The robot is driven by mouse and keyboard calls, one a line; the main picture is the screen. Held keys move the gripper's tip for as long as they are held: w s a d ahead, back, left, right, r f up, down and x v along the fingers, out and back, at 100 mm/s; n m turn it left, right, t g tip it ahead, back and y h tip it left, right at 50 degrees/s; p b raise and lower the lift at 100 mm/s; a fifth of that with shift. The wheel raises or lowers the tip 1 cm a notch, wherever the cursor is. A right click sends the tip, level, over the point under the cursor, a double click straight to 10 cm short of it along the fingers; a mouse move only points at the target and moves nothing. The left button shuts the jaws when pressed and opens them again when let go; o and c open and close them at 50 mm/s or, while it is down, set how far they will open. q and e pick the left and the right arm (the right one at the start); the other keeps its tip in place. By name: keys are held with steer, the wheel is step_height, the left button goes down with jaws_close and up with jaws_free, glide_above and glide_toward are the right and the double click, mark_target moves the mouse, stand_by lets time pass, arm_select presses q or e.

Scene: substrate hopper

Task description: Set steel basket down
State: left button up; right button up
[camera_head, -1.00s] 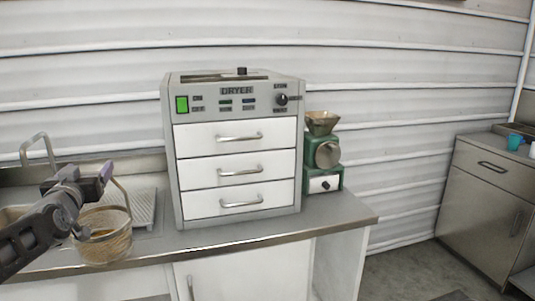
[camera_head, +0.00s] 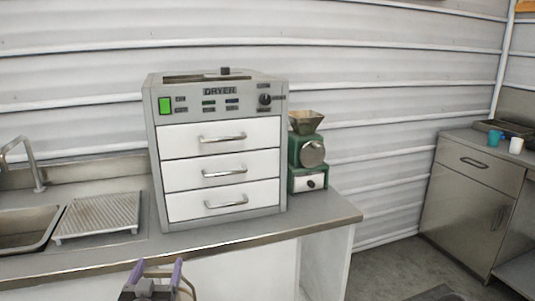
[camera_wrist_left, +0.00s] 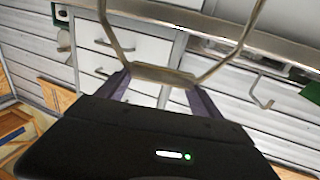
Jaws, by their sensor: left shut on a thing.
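My left gripper (camera_head: 157,270) is at the bottom edge of the head view, in front of the counter's front edge, with its two purple fingers pointing up. In the left wrist view my left gripper (camera_wrist_left: 160,82) is shut on the flat middle bar of the steel basket's handle (camera_wrist_left: 165,74). The handle's two wire arms spread away from that bar toward the top of the picture. A bit of the handle (camera_head: 188,286) also shows beside the fingers in the head view. The basket's bowl is out of view in both. My right gripper is not in view.
The counter (camera_head: 240,236) carries a dryer (camera_head: 220,150) with three shut drawers, a green grinder (camera_head: 308,155), a ribbed drainboard (camera_head: 98,216) and a sink (camera_head: 22,232). The counter strip before the dryer is clear. A steel cabinet (camera_head: 465,210) with cups stands at right.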

mark_target(191, 294)
arm_select(q)
steer(key=shift+m+h, duration=0.4)
steer(key=shift+h, duration=0.2)
steer(key=d+f, duration=0.2)
steer(key=f, duration=0.1)
steer(key=d+f, duration=0.2)
steer(key=s+d+f, duration=0.1)
steer(key=d+f, duration=0.2)
steer(key=shift+f, duration=0.3)
step_height(191, 294, up, 6)
steer(key=p, duration=0.5)
steer(key=shift+p, duration=0.4)
steer(key=shift+f, duration=0.15)
